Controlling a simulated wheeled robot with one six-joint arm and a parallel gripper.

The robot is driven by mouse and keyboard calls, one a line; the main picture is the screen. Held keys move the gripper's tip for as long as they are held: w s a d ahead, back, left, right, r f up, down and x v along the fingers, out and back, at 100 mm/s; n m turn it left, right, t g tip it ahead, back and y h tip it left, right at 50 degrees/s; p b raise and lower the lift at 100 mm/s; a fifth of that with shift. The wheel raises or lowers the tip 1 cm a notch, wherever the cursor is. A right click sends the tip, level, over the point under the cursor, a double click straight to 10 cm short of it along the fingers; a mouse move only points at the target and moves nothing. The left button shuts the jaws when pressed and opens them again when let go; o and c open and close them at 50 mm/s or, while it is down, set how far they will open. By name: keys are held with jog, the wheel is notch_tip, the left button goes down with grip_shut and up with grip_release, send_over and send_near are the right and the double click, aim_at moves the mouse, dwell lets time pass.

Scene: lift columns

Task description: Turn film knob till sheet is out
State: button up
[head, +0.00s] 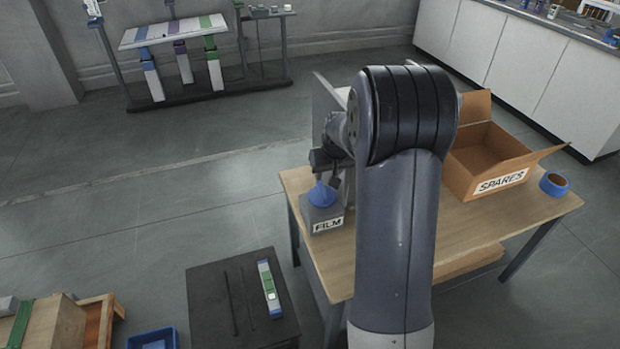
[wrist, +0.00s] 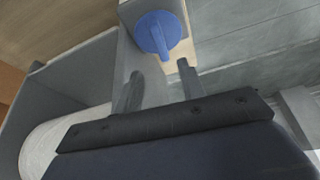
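The film knob (head: 322,194) is blue and sits on top of a grey box (head: 323,215) labelled FILM, at the left corner of the wooden table. In the wrist view the knob (wrist: 158,33) shows as a blue disc with a raised bar, just beyond the fingertips. My gripper (wrist: 160,76) is open, with a gap between its two fingers and nothing in it. In the head view my gripper (head: 327,160) is close above the knob, partly hidden by my arm. A white roll (wrist: 62,138) lies in a grey housing in the wrist view. I cannot make out a loose sheet.
An open cardboard box (head: 490,165) labelled SPARES and a blue tape roll (head: 553,183) stand on the table's right side.

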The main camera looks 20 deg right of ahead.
aim_at(323, 189)
jog(key=x, duration=1)
jog(key=shift+w+f+p, duration=0.15)
jog(key=shift+f+p, duration=0.1)
jog(key=shift+p, duration=0.1)
grip_shut()
